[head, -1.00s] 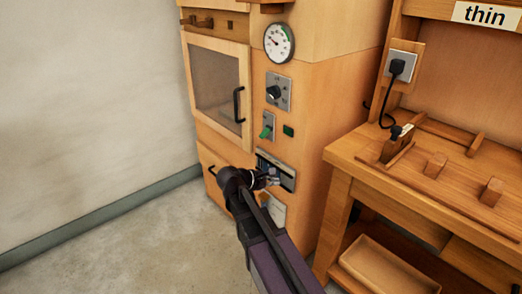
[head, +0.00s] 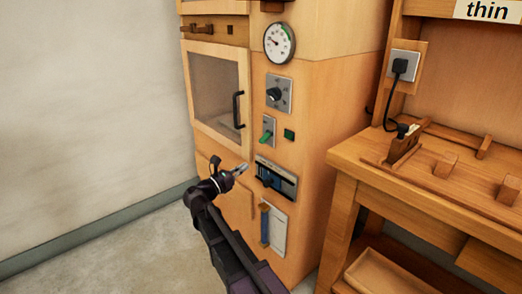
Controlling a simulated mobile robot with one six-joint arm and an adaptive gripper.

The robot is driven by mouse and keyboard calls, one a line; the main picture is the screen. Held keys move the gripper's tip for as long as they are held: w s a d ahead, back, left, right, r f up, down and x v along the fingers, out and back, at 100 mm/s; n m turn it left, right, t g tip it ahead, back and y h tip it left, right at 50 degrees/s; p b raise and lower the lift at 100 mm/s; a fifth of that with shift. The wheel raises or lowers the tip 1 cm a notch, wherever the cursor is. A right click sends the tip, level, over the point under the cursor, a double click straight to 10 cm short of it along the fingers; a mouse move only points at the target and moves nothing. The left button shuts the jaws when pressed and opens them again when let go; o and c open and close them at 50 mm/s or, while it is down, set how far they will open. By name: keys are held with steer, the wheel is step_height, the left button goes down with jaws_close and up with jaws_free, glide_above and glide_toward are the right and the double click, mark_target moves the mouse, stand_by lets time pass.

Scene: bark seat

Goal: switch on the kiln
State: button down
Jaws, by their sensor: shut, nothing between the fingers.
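The kiln (head: 330,110) is a tall light-wood cabinet with a windowed door (head: 216,88) that is shut. Its right panel carries a round gauge (head: 279,43), a black rotary knob (head: 274,93) on a metal plate, a green lever switch (head: 267,137) and a small dark green square (head: 289,134). Below are a dark slotted plate (head: 288,186) with a blue part in it and a pale plate with a blue upright bar (head: 265,224). My gripper (head: 243,168) is shut and empty, in front of the cabinet, left of the slotted plate and below the green switch. Contact cannot be told.
A wooden bench (head: 400,185) with blocks and rails stands close on the right. A black plug (head: 399,66) sits in a wall socket, its cord running down to the bench. A tray (head: 385,275) lies below. Bare floor is free at left.

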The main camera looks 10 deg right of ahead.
mark_target(272, 147)
steer(key=shift+d, duration=0.1)
steer(key=x, duration=0.3)
steer(key=p+x, duration=0.1)
steer(key=x, duration=0.2)
steer(key=p+x, duration=0.1)
steer(key=x, duration=0.3)
steer(key=shift+s+r, duration=0.1)
steer(key=shift+r, duration=0.3)
steer(key=shift+s+a+r+p, duration=0.2)
steer(key=shift+a+r+p, duration=0.25)
steer(key=shift+r+p, duration=0.25)
steer(key=shift+s+a+r+p, duration=0.2)
steer(key=shift+a+r+p, duration=0.2)
steer(key=shift+r+p, duration=0.35)
steer(key=shift+f, duration=0.1)
steer(key=shift+d, duration=0.15)
